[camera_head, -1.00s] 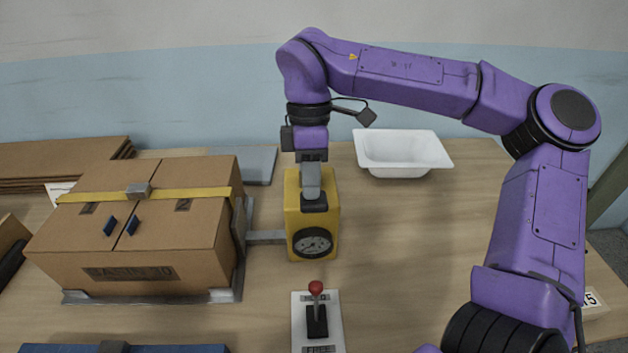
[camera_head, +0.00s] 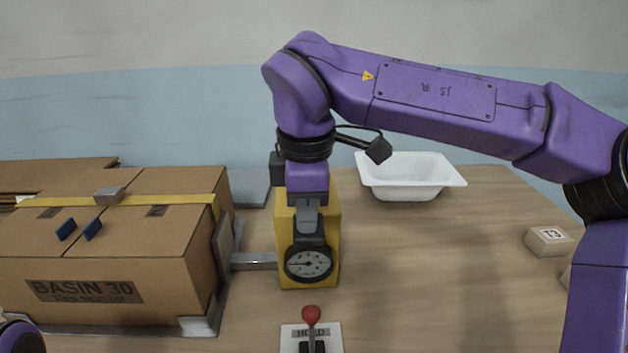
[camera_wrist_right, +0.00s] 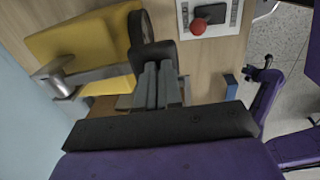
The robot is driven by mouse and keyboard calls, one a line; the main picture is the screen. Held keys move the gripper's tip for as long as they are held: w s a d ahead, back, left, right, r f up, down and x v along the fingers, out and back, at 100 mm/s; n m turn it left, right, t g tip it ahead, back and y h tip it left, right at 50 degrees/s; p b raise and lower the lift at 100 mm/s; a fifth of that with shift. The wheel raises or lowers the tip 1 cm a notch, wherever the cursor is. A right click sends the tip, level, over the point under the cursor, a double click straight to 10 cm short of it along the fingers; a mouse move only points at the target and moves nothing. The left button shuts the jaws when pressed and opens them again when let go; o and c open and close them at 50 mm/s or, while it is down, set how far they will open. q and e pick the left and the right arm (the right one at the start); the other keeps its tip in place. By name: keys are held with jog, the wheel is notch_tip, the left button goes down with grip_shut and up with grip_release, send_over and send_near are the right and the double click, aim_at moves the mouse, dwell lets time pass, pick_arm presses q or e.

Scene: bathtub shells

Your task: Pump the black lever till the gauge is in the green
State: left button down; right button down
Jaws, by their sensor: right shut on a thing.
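The yellow pump box (camera_head: 327,225) stands on the table with a round white-faced gauge (camera_head: 308,264) low on its front. The gauge has a thin dark needle; I cannot make out a green zone. The black lever (camera_head: 313,241) is in front of the box, just above the gauge. My right gripper (camera_head: 308,222) points down and is shut on the lever. In the right wrist view, the gripper's grey fingers (camera_wrist_right: 160,84) meet the black lever (camera_wrist_right: 153,53), beside the yellow box (camera_wrist_right: 85,50). My left gripper is out of view; only a purple bit of my arm shows bottom left.
A strapped cardboard box (camera_head: 105,285) sits left in a grey metal frame, which a metal bar (camera_head: 253,261) links to the pump. A red-knobbed switch (camera_head: 311,316) on a white plate stands in front. A white basin (camera_head: 410,178) is behind right.

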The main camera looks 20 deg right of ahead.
jog(key=shift+s+f, duration=0.15)
jog(key=shift+f, duration=0.3)
notch_tip(320, 180, up, 5)
jog(key=p, duration=0.2)
jog(key=shift+a+p, duration=0.15)
jog(key=shift+p, duration=0.25)
notch_tip(320, 180, up, 10)
jog(key=s, duration=0.2)
jog(key=shift+a+f, duration=0.2)
jog(key=shift+a, duration=0.05)
dwell(1.6)
